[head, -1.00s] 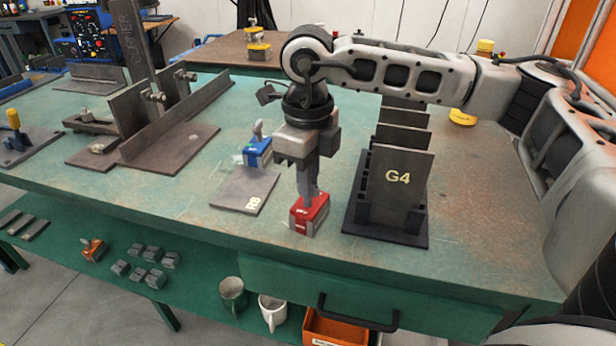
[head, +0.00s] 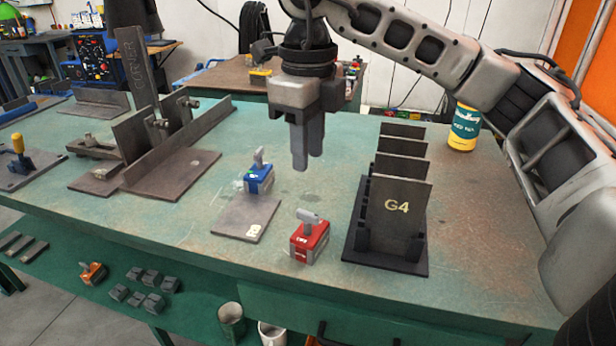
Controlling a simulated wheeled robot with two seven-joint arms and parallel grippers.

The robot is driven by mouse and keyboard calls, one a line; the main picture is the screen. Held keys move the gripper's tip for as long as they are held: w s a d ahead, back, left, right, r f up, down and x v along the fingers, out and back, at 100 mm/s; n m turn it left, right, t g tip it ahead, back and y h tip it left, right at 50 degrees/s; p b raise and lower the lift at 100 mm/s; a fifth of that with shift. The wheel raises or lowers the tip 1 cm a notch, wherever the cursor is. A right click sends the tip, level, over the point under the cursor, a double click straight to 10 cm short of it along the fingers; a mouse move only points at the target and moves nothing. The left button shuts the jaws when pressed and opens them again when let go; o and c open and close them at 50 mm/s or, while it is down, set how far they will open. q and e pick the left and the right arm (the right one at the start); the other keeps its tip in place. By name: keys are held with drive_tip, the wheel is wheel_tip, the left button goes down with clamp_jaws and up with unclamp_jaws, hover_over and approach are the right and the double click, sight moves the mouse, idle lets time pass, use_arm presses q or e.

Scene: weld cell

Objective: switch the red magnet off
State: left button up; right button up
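The red magnet (head: 309,241) stands on the green bench top, left of the G4 plate. Its grey lever (head: 309,216) is uncovered on top, with the head tipped to the left. The small white lettering on its front is too small to read surely. My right gripper (head: 308,160) hangs above and behind the magnet, pointing down, clear of it and empty. Its two fingers look together. My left gripper is not in view.
A blue magnet (head: 259,180) sits at the back of a flat plate (head: 240,222), left of the red one. A black rack (head: 385,252) holding upright plates, G4 (head: 398,207) in front, stands right. A yellow can (head: 464,128) is behind it. An angled steel fixture (head: 172,178) stands left.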

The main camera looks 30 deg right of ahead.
wheel_tip(320, 180, up, 5)
drive_tip(key=shift+f+p, duration=0.1)
drive_tip(key=shift+p, duration=0.45)
